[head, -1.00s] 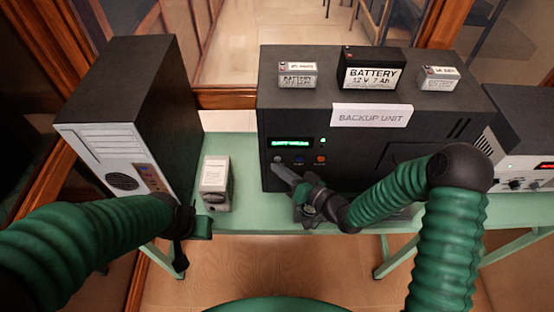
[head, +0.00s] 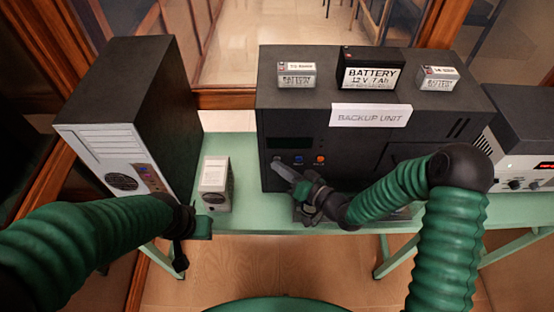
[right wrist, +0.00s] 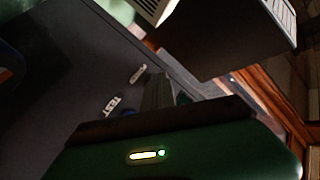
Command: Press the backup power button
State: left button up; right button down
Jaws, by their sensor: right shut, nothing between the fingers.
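The black backup unit (head: 350,135) stands on the green table with a "BACKUP UNIT" label. Its front has a dark display (head: 290,143), a grey button (head: 277,158) at the left, a blue button (head: 298,158) and an orange button (head: 320,158). My right gripper (head: 279,168) is shut and empty, its tip at or just below the grey button; contact is not clear. In the right wrist view, the finger (right wrist: 157,92) reaches the panel beside a "TEST" label and a blurred one. My left gripper (head: 184,238) is at the table's front edge, its jaws unclear.
A computer tower (head: 125,120) stands at the left, with a small white box (head: 215,184) beside it. Several batteries (head: 370,75) sit on top of the unit. Another device (head: 520,130) stands at the right. Some green tabletop (head: 242,180) is bare.

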jog(key=shift+s, duration=0.35)
jog(key=s, duration=0.6)
